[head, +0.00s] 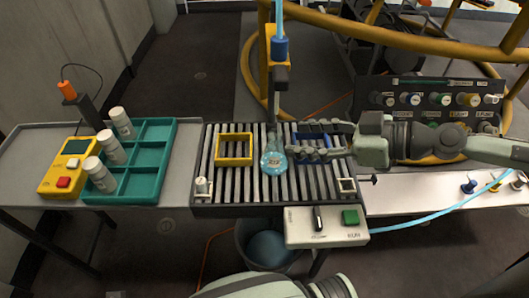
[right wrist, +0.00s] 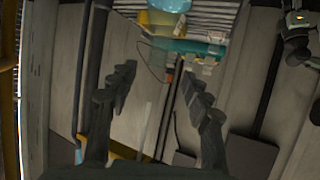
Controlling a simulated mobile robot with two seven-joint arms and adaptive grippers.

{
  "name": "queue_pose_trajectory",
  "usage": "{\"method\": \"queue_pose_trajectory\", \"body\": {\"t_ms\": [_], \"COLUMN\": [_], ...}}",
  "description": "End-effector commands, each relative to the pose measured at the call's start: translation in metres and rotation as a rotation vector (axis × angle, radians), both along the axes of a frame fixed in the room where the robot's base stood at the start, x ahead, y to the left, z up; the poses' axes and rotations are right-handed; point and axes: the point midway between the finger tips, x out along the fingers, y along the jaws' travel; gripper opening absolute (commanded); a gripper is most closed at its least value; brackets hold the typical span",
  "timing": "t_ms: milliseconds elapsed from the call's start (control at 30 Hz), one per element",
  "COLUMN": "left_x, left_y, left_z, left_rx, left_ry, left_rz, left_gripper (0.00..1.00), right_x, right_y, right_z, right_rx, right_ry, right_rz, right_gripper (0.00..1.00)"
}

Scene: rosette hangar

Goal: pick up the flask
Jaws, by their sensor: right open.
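The flask (head: 273,161), clear with light-blue liquid, stands upright on the slatted rack, below a dispenser with a blue collar (head: 279,47). My right gripper (head: 297,138) reaches in from the right. Its fingers are open and point at the flask, with their tips just right of it and apart from it. In the right wrist view the open fingers (right wrist: 156,88) have nothing between them. The flask (right wrist: 168,5) shows there only in part, at the top edge. My left gripper does not show.
A yellow frame (head: 234,162) lies left of the flask; a blue frame (head: 312,140) lies behind my right fingers. A teal tray (head: 160,130) with white bottles stands at left beside a yellow device (head: 58,188). A control box (head: 326,233) juts out in front.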

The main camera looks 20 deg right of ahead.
Motion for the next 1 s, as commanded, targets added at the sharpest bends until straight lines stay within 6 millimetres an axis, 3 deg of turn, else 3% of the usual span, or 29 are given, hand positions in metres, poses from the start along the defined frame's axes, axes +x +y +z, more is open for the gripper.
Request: {"method": "queue_pose_trajectory", "body": {"t_ms": [233, 500, 1000], "left_x": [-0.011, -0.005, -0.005], "left_y": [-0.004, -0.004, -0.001], "left_z": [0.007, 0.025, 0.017], "left_rx": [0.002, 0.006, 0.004], "left_ry": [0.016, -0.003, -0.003], "left_rz": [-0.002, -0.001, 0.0], "left_gripper": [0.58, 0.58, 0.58], "right_x": [0.011, 0.016, 0.036], "right_y": [0.011, 0.015, 0.033], "right_z": [-0.006, -0.009, -0.019], "right_rx": [-0.002, 0.0, 0.006], "right_ry": [-0.005, -0.004, -0.005], "right_rz": [0.003, -0.001, -0.004], "right_gripper": [0.49, 0.49, 0.49]}}
